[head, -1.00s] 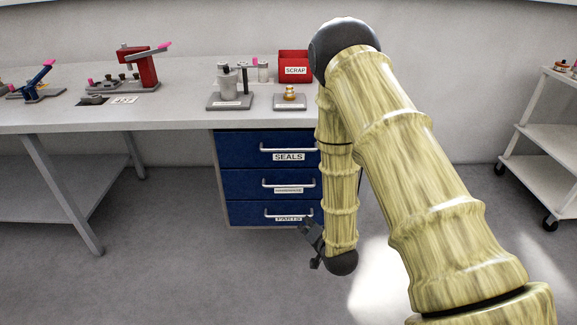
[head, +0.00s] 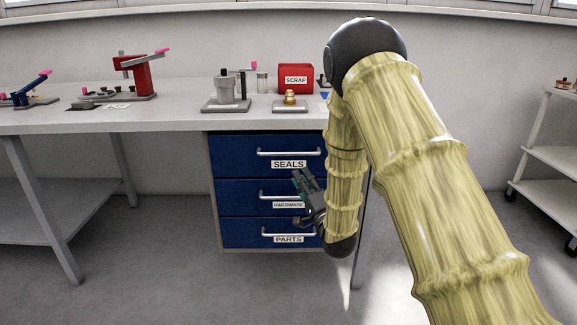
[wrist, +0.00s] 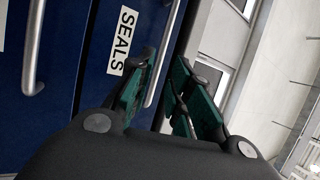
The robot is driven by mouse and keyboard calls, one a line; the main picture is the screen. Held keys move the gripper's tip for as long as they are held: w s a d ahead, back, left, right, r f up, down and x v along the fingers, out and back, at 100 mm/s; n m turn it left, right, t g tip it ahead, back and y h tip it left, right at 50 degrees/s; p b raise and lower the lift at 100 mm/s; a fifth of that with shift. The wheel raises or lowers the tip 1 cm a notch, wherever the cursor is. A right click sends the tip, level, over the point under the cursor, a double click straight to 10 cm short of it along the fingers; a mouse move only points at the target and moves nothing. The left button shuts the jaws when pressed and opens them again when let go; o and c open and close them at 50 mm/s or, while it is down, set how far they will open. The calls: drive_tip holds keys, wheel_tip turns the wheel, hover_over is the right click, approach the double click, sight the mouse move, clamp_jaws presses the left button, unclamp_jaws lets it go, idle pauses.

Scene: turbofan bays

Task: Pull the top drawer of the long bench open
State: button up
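The long bench (head: 170,122) has a blue drawer unit under its right part. The top drawer (head: 232,150) is labelled SEALS, has a silver bar handle (head: 288,153), and is shut. My gripper (head: 302,183) is in front of the middle drawer, below and apart from the top handle. In the wrist view my gripper (wrist: 170,85) has its green-padded fingers spread with a gap between them and nothing held. The SEALS label (wrist: 123,40) and a handle (wrist: 165,55) show there beyond the fingers. My arm hides the right edge of the drawers.
The HARDWARE drawer (head: 235,197) and PARTS drawer (head: 238,233) below are shut, each with a bar handle. A red SCRAP bin (head: 296,79), a grey press fixture (head: 226,92) and a red press (head: 140,75) stand on the bench. A white shelf cart (head: 550,150) stands at right. The floor in front is clear.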

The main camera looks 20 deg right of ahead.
sight(288, 154)
drive_tip(key=b+x, duration=0.2)
drive_tip(key=x, duration=0.9)
drive_tip(key=shift+s+r, duration=0.1)
drive_tip(key=shift+r, duration=0.05)
clamp_jaws()
